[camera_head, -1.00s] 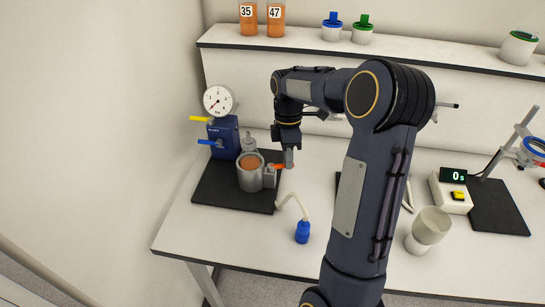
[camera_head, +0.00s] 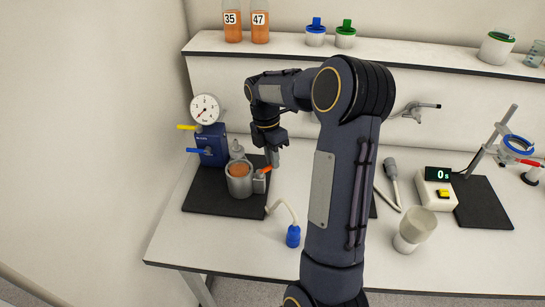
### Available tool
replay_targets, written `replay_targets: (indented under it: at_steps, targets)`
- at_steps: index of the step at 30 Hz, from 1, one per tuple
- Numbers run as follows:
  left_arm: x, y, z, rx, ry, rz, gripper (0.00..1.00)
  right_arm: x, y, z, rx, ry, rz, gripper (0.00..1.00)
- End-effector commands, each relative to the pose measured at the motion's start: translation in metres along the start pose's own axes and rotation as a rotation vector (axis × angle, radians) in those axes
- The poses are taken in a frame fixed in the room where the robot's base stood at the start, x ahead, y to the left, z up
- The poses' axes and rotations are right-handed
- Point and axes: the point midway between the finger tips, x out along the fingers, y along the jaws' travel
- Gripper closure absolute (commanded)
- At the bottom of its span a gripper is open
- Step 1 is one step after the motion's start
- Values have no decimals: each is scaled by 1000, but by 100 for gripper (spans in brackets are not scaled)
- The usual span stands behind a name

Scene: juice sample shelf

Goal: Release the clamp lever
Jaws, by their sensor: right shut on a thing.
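The clamp lever (camera_head: 264,170) is a small orange-red handle on the right side of a grey metal cup holder (camera_head: 239,185), which holds orange liquid. The lever slants slightly up to the right. My right gripper (camera_head: 273,159) points down at the lever's outer end and is shut on it; the fingers hide that end. The holder stands on a black mat (camera_head: 203,203), beside a blue unit (camera_head: 211,146) with a round gauge, a yellow lever and a blue lever. My left gripper is not in view.
A white tube with a blue end (camera_head: 293,236) lies right of the mat. A white cup (camera_head: 414,230) and a timer reading 0 s (camera_head: 437,190) stand farther right. My right arm hides the bench's middle. Orange bottles and lidded tubs line the back shelf (camera_head: 400,64).

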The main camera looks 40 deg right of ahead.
Motion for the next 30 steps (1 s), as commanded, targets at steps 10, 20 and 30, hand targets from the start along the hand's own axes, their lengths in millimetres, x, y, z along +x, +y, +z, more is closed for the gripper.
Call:
replay_targets:
  at_steps: [10, 20, 30]
  targets:
    - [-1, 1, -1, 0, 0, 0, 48, -1, 2, 0, -34, -7, 3, 100]
    - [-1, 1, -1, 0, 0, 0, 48, -1, 2, 0, -33, -8, 3, 76]
    - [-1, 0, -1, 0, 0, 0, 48, -1, 2, 0, -31, -6, 1, 66]
